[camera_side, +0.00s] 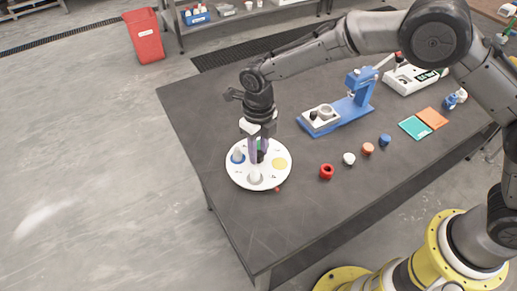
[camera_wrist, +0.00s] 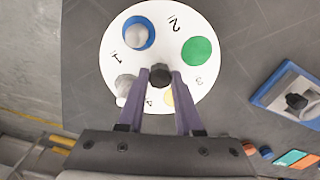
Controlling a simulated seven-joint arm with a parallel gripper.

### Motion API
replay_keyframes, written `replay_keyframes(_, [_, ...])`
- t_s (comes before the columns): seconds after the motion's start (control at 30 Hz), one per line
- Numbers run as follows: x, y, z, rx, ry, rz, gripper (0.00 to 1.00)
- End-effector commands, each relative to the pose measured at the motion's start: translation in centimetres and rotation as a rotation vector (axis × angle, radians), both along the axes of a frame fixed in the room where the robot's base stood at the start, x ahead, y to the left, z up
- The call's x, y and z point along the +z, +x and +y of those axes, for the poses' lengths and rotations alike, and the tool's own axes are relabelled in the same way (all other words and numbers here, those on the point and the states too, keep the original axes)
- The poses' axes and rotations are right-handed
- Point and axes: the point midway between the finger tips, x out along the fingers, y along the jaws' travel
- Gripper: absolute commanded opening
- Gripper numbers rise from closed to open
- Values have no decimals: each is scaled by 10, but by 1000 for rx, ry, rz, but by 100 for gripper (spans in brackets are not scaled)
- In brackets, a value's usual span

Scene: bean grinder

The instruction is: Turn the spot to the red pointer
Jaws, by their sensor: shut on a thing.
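A white round disc (camera_side: 237,178) lies on the dark table. It carries a blue spot (camera_wrist: 138,18) with a pale piece in it, a green spot (camera_wrist: 197,50), a yellow spot (camera_side: 280,163) and a pale grey spot holding a whitish piece (camera_side: 254,176). Numbers mark the spots. A small red pointer (camera_side: 277,189) sits at the disc's near right edge, between the grey and yellow spots; I do not see it in the wrist view. My gripper (camera_wrist: 160,77) points down over the disc's middle, its purple fingers shut on the dark central knob (camera_wrist: 160,72).
A blue stand (camera_side: 345,110) with a pale holder is right of the disc. A red ring (camera_side: 326,171), white (camera_side: 349,158), orange (camera_side: 368,148) and blue (camera_side: 385,140) pieces line the right side. Teal (camera_side: 414,127) and orange (camera_side: 432,118) pads lie beyond. The table's near left is clear.

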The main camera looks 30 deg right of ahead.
Motion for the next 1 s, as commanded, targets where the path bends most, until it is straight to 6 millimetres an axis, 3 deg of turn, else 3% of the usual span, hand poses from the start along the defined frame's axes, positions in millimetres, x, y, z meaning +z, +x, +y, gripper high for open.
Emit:
replay_keyframes(0.33, [3, 1, 1, 1, 2, -4, 0])
replay_keyframes(0.37, [3, 1, 1, 1, 2, -4, 36])
replay_keyframes(0.53, [2, 1, 0, 1, 2, -3, 64])
replay_keyframes(0.83, [2, 0, 0, 1, 1, -2, 64])
replay_keyframes(1.0, [17, 1, 1, 1, 2, -4, 64])
